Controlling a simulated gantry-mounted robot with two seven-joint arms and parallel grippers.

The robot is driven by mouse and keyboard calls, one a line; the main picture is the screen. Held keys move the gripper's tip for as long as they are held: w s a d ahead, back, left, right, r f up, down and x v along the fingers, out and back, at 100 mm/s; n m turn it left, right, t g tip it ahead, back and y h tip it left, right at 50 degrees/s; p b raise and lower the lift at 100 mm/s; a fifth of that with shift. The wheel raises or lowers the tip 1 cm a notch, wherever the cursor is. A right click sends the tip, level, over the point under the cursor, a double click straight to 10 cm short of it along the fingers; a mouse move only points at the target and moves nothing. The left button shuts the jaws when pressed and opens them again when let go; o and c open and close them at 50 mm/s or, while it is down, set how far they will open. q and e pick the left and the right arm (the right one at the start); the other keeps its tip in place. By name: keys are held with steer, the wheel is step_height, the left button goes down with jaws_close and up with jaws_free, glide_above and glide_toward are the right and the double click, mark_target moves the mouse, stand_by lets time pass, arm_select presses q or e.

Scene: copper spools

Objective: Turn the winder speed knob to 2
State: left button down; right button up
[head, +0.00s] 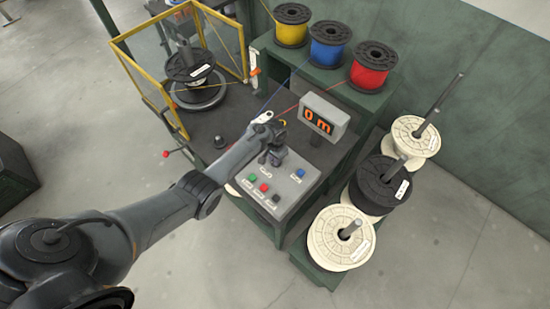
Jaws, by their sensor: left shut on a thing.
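The grey control panel (297,187) stands on the winder bench and slopes toward me. My left gripper (269,161) reaches over its upper left part, pointing down. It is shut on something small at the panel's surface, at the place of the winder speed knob. The jaws and wrist hide the knob, so its pointer and scale numbers cannot be read. My right gripper is not in view.
The panel has a green button (252,177), a red button (264,187), a black button (276,198) and a blue button (300,173). A yellow guard frame (172,107) surrounds the winder spool (190,65). Coloured wire spools stand behind; large spools stand at right.

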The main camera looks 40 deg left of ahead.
arm_select(q)
steer(key=c, duration=1.1)
jaws_free()
steer(key=shift+r, duration=0.1)
steer(key=shift+r+p, duration=1.65)
steer(key=shift+r, duration=3.65)
